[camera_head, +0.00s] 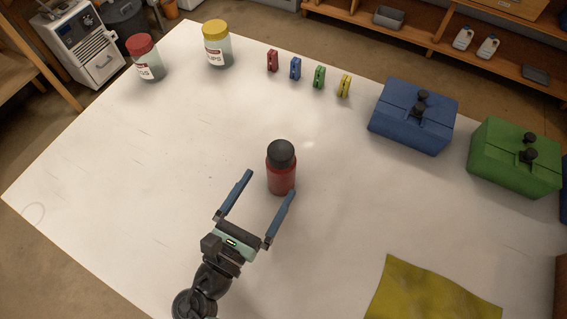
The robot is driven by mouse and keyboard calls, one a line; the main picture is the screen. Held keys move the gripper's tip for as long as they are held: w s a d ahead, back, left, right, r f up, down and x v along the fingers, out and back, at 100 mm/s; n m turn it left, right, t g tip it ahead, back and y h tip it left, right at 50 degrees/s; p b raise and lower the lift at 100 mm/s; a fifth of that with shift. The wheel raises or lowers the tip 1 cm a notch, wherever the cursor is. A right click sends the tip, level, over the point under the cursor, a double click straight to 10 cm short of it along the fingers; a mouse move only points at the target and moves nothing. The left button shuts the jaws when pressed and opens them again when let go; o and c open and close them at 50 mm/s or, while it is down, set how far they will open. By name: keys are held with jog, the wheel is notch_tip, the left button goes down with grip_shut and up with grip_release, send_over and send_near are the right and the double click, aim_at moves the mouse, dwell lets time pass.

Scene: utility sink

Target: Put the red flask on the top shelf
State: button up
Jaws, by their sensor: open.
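The red flask (281,178) with a black cap stands upright on the white table, near the middle of the view. My gripper (265,187) is open, with its two blue fingers pointing toward the flask. The right finger reaches close to the flask's lower right side, and the left finger is apart from it on the left. I cannot tell whether a finger touches the flask. A wooden shelf unit (420,38) stands at the back right beyond the table; which board is the top shelf is not clear.
Two lidded jars (217,50) stand at the table's back left. Several coloured clothespins (319,77) stand in a row at the back. A blue box (411,122) and a green box (512,163) sit at right. A yellow cloth (425,296) lies in front. The table's left is clear.

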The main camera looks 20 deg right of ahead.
aim_at(288, 149)
jog(key=p+x, duration=0.1)
jog(key=x, duration=0.9)
jog(key=shift+w+d, duration=0.1)
jog(key=shift+w, duration=0.25)
jog(key=c, duration=1.6)
jog(key=shift+r, duration=0.1)
